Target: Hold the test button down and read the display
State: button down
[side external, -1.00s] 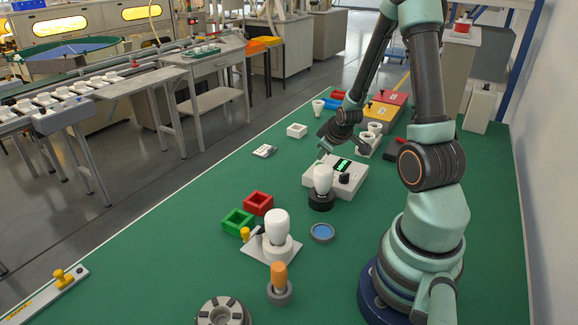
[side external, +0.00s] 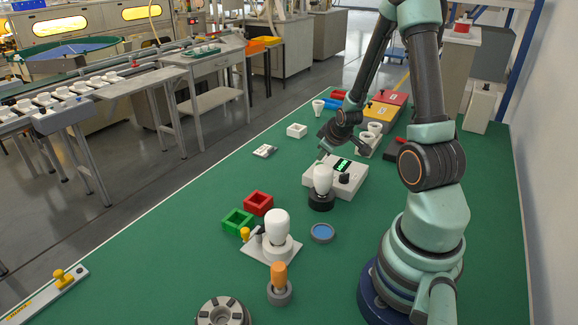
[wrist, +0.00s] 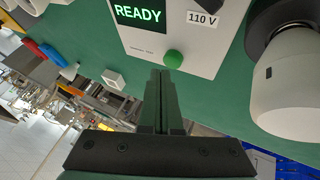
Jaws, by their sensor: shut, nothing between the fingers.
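The white tester (side external: 318,178) stands on the green bench. Its lit display (wrist: 139,14) reads READY in green in the wrist view. The green test button (wrist: 173,58) is a round cap on the tester near its edge. My gripper (wrist: 161,73) is shut and empty, with its fingertips beside the button in the picture. I cannot tell whether they touch it; the button does not look clearly pressed. In the side view my gripper (side external: 321,156) is at the tester's far-left side, and the button is not clearly visible.
A white bulb (side external: 322,180) stands in a black socket beside the tester; it shows large in the wrist view (wrist: 300,90). A 110 V label (wrist: 203,19) is next to the display. Green (side external: 238,222) and red (side external: 259,203) trays and another bulb (side external: 277,226) stand nearer the camera.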

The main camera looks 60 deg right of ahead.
jog(key=shift+f, duration=0.3)
jog(key=shift+s+f, duration=0.1)
jog(key=shift+f, duration=0.35)
dwell(1.9)
jog(key=shift+r, duration=0.9)
jog(key=shift+r, duration=2.5)
